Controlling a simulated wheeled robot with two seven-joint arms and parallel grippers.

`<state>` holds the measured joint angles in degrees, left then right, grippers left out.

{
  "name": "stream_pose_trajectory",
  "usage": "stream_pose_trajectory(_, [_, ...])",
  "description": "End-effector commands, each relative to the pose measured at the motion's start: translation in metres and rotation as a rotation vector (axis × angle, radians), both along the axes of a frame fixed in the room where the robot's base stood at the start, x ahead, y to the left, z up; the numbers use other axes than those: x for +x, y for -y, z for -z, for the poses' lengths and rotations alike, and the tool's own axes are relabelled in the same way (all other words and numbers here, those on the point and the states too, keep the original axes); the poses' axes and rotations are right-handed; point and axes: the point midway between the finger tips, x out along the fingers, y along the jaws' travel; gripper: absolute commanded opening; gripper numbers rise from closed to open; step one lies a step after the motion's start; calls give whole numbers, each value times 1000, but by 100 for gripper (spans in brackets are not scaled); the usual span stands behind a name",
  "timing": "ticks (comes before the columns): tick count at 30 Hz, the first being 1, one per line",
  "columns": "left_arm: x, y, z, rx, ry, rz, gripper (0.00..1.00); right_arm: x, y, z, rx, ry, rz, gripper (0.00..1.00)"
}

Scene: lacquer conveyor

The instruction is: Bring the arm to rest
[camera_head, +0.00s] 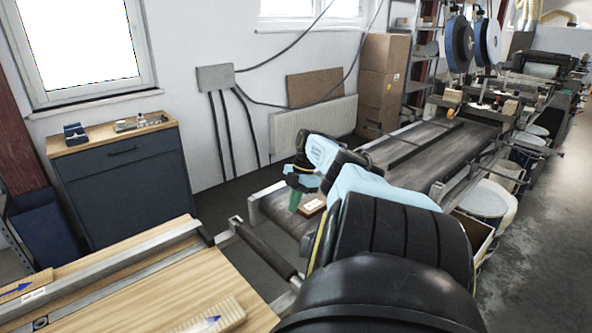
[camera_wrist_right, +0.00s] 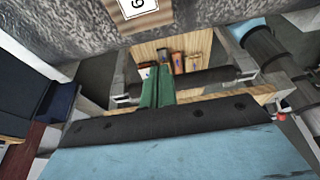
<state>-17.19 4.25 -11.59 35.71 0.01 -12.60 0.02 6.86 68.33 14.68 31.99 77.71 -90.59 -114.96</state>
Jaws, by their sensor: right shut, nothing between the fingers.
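My right arm reaches forward in the head view, and its right gripper (camera_head: 294,200) with green fingers hangs over the near end of the conveyor belt (camera_head: 430,148). In the right wrist view the green fingers of the gripper (camera_wrist_right: 157,72) are together, with nothing between them. A small wooden block with a white label (camera_head: 312,207) lies on the belt just right of the fingers, apart from them. A labelled block also shows at the top of the wrist view (camera_wrist_right: 138,10). My left gripper is not in view.
A wooden table (camera_head: 150,290) with a metal rail and several marked wooden pieces is at the lower left. A roller (camera_head: 262,248) lies between table and belt. A dark cabinet (camera_head: 125,180) stands against the wall. White buckets (camera_head: 484,200) stand right of the conveyor.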

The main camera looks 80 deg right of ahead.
Motion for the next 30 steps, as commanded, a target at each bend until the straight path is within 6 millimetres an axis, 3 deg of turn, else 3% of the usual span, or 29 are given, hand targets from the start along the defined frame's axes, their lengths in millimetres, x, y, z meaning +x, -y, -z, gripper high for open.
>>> stream_pose_trajectory(3, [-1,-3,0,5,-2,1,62,-6,8,-24,0,-2,1,0])
stream_pose_trajectory(9, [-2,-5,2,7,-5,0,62,-11,15,-51,2,-1,0,0])
stream_pose_trajectory(22, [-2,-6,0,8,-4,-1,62,-13,18,-63,3,-2,0,0])
stream_pose_trajectory(30, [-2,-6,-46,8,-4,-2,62,-13,18,-109,3,-2,0,0])
